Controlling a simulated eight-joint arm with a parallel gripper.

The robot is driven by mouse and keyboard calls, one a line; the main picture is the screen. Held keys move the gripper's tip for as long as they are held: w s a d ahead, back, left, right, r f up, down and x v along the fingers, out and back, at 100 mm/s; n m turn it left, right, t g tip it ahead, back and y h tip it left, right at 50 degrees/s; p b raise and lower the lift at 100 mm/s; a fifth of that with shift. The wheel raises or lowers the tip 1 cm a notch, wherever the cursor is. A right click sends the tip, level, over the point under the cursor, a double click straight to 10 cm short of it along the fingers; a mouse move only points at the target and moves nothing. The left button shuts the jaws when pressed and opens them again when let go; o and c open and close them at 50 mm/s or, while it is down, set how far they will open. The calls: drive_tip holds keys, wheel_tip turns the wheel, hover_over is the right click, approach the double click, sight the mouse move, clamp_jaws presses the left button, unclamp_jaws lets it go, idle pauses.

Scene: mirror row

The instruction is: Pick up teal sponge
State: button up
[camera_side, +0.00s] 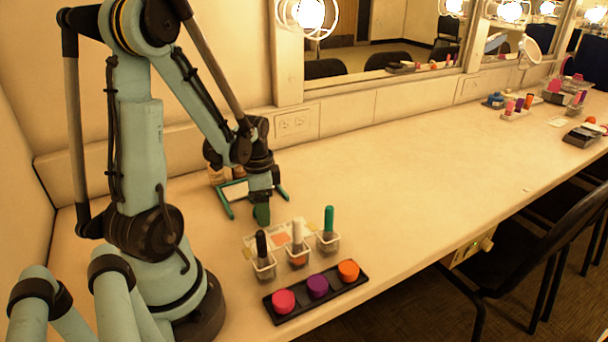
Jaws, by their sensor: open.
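A small dark teal-green piece (262,214), which looks like the teal sponge, shows directly below my gripper. My gripper (263,200) points down over it at the left part of the counter. The jaws are open, but the single finger side that shows does not reveal the gap. The gripper hides the top of the sponge, and I cannot tell whether the fingers touch it or straddle it.
A teal-legged stand (228,207) is close behind my gripper. In front are clear cups with a black brush (261,243), a white brush (297,234) and a teal-handled brush (328,220). A black tray (331,295) holds coloured pots.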

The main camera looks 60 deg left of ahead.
drive_tip(key=c, duration=1.1)
drive_tip(key=shift+r, duration=0.15)
drive_tip(key=shift+r, duration=4.9)
